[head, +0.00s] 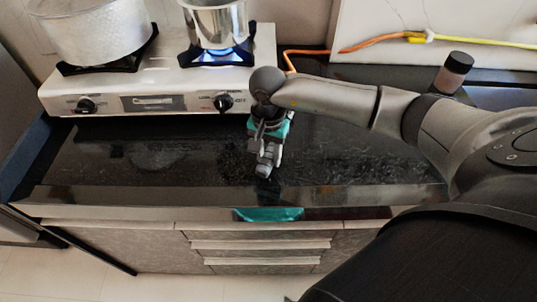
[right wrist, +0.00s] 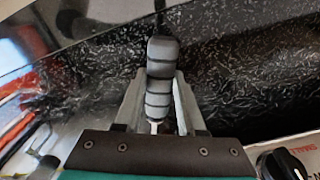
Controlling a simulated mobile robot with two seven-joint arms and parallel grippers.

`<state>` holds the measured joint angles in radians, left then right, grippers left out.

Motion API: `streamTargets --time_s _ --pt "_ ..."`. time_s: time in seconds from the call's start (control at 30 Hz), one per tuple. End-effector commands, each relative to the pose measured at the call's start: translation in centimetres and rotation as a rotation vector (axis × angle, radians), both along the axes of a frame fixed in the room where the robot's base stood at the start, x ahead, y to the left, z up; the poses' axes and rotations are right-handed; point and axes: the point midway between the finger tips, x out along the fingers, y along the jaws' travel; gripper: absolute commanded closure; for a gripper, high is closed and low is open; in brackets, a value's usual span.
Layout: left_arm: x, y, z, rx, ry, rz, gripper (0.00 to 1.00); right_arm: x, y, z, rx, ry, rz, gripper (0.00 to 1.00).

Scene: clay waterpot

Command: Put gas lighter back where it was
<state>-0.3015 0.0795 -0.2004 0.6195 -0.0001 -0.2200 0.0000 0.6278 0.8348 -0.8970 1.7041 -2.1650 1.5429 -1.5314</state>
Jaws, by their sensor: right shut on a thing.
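My right gripper (head: 267,160) is over the black counter in front of the stove in the head view. In the head view the lighter is mostly hidden by the gripper and hard to tell apart from the dark counter. My left gripper is not in view.
A white stove (head: 150,98) stands at the back left. A large pot (head: 90,32) is on its left burner; a steel pot (head: 215,22) is over a blue flame. A dark-capped jar (head: 453,72) stands at the right. The counter (head: 120,160) is otherwise clear, with drawers (head: 262,245) below.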

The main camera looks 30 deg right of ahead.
Motion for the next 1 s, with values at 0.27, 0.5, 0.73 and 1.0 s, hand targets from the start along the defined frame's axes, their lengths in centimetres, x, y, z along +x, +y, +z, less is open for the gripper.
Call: streamTargets --time_s 0.27,0.5,0.73,1.0 --pt "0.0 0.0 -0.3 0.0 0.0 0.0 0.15 0.1 0.0 -0.2 0.0 -0.001 0.0 1.0" --pt "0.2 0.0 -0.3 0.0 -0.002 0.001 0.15 0.0 0.0 -0.2 0.001 -0.001 0.0 0.39" --pt "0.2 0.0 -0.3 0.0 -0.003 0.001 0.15 0.0 0.0 -0.2 0.001 -0.001 0.0 0.31" --pt "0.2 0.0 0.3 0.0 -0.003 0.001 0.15 0.1 0.0 1.3 0.001 -0.004 0.001 0.31"
